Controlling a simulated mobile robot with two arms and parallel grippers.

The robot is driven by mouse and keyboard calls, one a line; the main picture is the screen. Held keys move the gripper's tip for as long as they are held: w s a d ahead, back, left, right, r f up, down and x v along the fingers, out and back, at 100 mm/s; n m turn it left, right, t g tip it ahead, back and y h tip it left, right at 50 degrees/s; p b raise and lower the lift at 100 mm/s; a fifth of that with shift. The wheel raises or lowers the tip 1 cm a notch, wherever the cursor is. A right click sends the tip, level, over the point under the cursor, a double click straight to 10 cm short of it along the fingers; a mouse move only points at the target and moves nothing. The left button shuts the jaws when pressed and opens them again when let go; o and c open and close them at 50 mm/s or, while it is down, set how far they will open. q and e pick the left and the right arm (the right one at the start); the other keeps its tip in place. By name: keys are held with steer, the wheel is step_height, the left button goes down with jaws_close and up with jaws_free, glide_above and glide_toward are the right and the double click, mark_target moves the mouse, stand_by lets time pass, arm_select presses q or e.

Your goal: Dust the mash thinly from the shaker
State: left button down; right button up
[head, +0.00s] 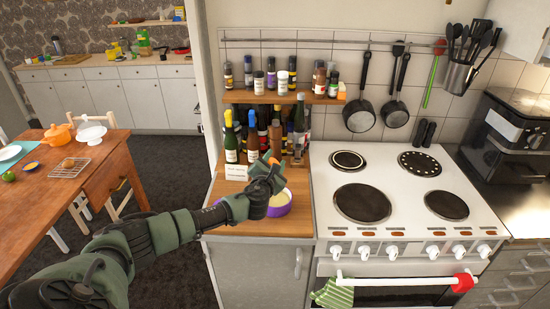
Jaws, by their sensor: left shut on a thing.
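A purple bowl (287,208) with pale yellow mash (281,199) stands on the wooden counter left of the cooker. My left gripper (269,170) is above the bowl and hides part of it. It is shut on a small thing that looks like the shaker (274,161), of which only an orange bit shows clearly. The hand hides most of it, so I cannot tell its tilt or whether any dust falls. My right gripper is not in view.
Several bottles (230,142) stand behind the bowl, under a wooden shelf (285,97) of jars. A small white card (236,172) stands left of the bowl. The white cooker (402,200) on the right has bare hotplates. Pans (360,117) hang on the wall.

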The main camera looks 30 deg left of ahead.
arm_select(q)
steer(key=shift+a+f+m+p, duration=0.1)
steer(key=shift+f+m+p, duration=0.1)
steer(key=shift+m+p, duration=0.6)
steer(key=shift+y, duration=0.3)
steer(key=f+m+p, duration=0.1)
steer(key=g+p, duration=0.1)
steer(key=shift+s+a+f+m+p, duration=0.15)
steer(key=shift+f+m+p, duration=0.15)
steer(key=shift+f+m, duration=0.1)
stand_by(0.4)
steer(key=shift+a+f+m+g+y, duration=0.1)
steer(key=shift+f+m+g+y, duration=0.2)
steer(key=shift+f+m, duration=0.65)
